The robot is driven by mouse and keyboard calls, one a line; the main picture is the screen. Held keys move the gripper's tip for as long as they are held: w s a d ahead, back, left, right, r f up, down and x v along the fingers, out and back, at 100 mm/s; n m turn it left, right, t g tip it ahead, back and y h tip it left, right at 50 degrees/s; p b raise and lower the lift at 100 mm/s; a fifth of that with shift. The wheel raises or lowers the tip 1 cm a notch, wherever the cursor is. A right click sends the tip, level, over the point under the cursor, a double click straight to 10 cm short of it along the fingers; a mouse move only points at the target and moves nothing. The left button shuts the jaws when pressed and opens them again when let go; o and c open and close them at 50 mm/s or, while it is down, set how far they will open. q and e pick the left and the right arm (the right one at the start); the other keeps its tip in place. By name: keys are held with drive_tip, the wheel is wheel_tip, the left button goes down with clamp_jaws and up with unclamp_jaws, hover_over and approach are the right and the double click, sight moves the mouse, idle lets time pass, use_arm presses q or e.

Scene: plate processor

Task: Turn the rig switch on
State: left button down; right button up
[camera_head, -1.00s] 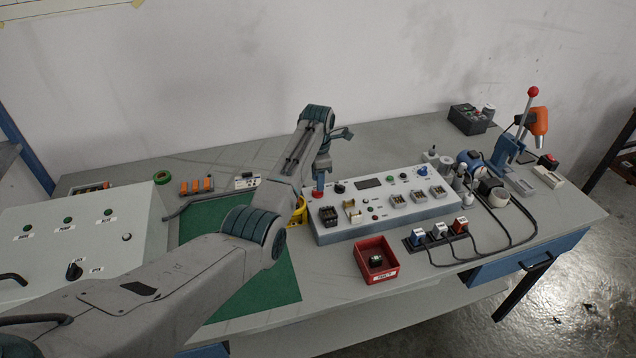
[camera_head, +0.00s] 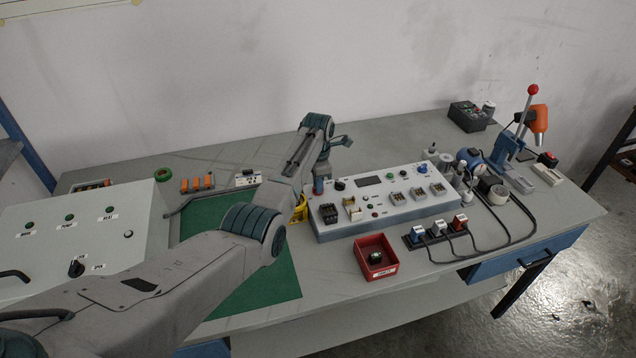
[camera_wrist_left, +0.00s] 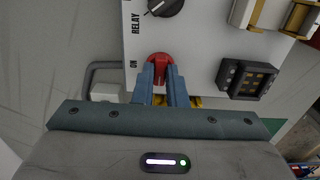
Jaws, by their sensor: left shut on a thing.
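The rig (camera_head: 405,207) is a pale box with knobs, a display and sockets, at the middle right of the bench. In the left wrist view, a red switch (camera_wrist_left: 158,60) sits on its white panel (camera_wrist_left: 200,45) beside an "ON" label. My left gripper (camera_wrist_left: 160,78) has its blue fingers shut on the red switch, partly hiding it. In the head view, my left gripper (camera_head: 318,184) is at the rig's left end, and the switch is hidden there. My right gripper is in neither view.
A black RELAY knob (camera_wrist_left: 165,6) is near the switch. A red bin (camera_head: 376,257) stands in front of the rig, with a power strip (camera_head: 437,236) to its right. A yellow object (camera_head: 300,208) lies by the rig's left end. A green mat (camera_head: 268,290) is under my arm.

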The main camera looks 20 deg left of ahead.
use_arm(q)
drive_tip(key=shift+r+m, duration=0.1)
drive_tip(key=shift+m, duration=0.2)
drive_tip(key=m+p, duration=0.2)
drive_tip(key=shift+r+m, duration=0.1)
drive_tip(key=shift+m, duration=0.3)
drive_tip(key=m+p, duration=0.1)
drive_tip(key=m, duration=0.3)
drive_tip(key=m+p, duration=0.1)
drive_tip(key=m, duration=0.5)
drive_tip(key=shift+p, duration=0.3)
drive_tip(key=shift+m, duration=2.2)
drive_tip(key=c, duration=1.5)
unclamp_jaws()
drive_tip(key=shift+o, duration=0.2)
